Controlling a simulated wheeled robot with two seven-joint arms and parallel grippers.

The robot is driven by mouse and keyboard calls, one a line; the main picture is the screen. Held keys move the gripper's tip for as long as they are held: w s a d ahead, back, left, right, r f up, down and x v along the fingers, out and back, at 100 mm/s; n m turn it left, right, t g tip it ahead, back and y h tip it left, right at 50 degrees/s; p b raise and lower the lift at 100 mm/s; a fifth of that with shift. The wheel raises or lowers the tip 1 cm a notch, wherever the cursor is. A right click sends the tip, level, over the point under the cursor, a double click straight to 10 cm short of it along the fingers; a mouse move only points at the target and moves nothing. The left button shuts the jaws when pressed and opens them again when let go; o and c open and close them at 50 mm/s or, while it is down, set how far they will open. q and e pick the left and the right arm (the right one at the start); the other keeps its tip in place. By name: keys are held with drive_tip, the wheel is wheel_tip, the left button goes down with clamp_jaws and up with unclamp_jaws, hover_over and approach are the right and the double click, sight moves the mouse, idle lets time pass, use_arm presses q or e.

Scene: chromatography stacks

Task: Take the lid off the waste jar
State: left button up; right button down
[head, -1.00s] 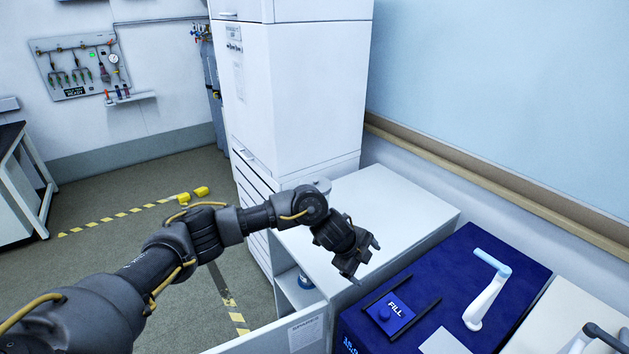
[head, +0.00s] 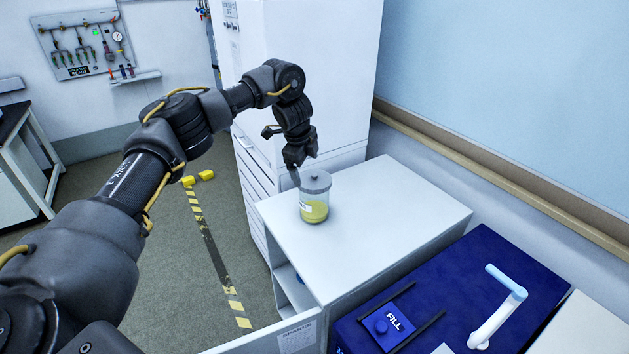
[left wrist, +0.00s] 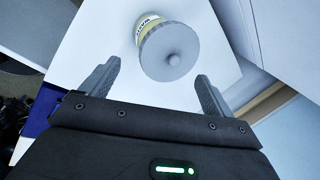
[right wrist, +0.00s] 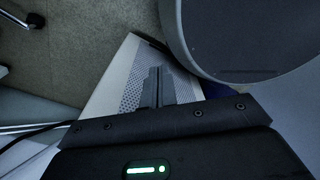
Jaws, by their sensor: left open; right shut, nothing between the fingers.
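The waste jar (head: 314,208) is a clear jar with yellow liquid and a label, upright on the white cabinet top. Its grey lid (head: 315,180) is on it.
The white cabinet top (head: 400,205) is otherwise clear. A tall white cabinet (head: 330,90) stands right behind it.

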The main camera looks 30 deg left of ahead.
sight(311, 183)
use_arm(q)
drive_tip(key=shift+w+f, duration=0.25)
drive_tip(key=shift+f, duration=0.35)
drive_tip(key=shift+d+f, duration=0.1)
drive_tip(key=shift+f, duration=0.05)
drive_tip(key=p+x, duration=0.2)
drive_tip(key=x, duration=0.2)
drive_tip(key=shift+w+d+f+p, duration=0.1)
drive_tip(key=shift+f+p, duration=0.2)
drive_tip(key=shift+w+f, duration=0.1)
drive_tip(key=shift+f, duration=0.15)
drive_tip(key=c, duration=1)
use_arm(e)
drive_tip(key=shift+w+r, duration=0.25)
drive_tip(key=shift+r, duration=0.4)
drive_tip(key=shift+w+r, duration=0.25)
drive_tip(key=shift+r, duration=0.35)
